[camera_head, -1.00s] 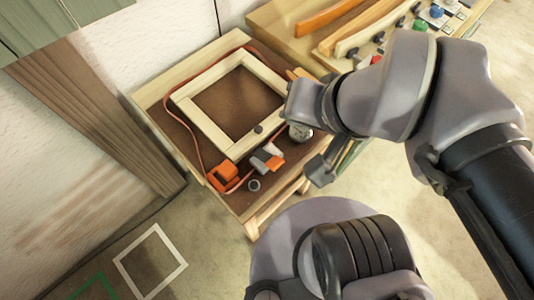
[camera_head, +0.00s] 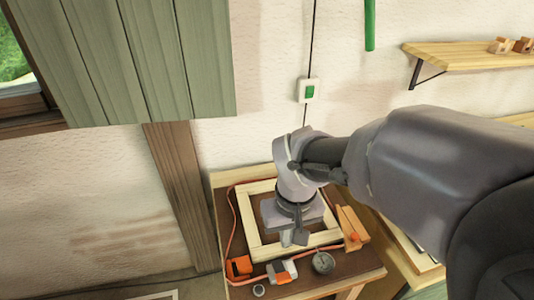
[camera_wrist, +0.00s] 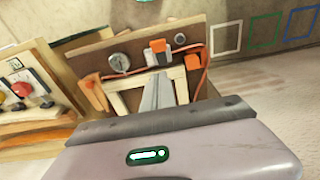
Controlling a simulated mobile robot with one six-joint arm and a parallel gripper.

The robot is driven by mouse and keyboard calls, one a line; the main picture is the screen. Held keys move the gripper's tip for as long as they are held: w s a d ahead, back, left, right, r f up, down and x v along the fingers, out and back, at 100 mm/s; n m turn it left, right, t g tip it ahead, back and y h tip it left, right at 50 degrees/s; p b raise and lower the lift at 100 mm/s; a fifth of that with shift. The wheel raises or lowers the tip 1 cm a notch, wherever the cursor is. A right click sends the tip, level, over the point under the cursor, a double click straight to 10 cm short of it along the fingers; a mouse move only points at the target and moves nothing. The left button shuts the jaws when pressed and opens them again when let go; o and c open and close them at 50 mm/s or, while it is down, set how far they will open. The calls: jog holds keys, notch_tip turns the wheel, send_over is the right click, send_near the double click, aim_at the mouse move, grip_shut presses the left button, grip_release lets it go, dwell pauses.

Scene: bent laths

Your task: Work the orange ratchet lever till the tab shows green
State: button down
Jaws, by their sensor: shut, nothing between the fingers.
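An orange-and-grey piece (camera_head: 282,272), which looks like the ratchet, sits on the table at the front side of the pale wooden frame (camera_head: 247,226). An orange block (camera_head: 238,267) sits to its left. A reddish strap runs along the frame. The wrist view shows the orange-and-grey piece (camera_wrist: 158,50) and the orange block (camera_wrist: 194,50) beyond the frame. I cannot tell which orange part is the lever, and no coloured tab can be made out. My gripper (camera_head: 294,238) is shut and empty over the frame, apart from the orange parts. Its fingers (camera_wrist: 157,92) point toward the frame.
A round gauge (camera_head: 323,262) and a small ring (camera_head: 258,290) lie near the table's front edge. A wooden piece with an orange knob (camera_head: 352,230) is at the right. A wall box with a green face (camera_head: 309,91) hangs behind. A bench (camera_wrist: 30,100) with coloured knobs stands alongside.

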jog(key=b, duration=0.6)
send_over(283, 275)
notch_tip(283, 275, down, 13)
jog(key=shift+w+a+r, duration=0.1)
jog(key=shift+w, duration=0.05)
jog(key=shift+s+f, duration=0.35)
jog(key=shift+f, duration=0.2)
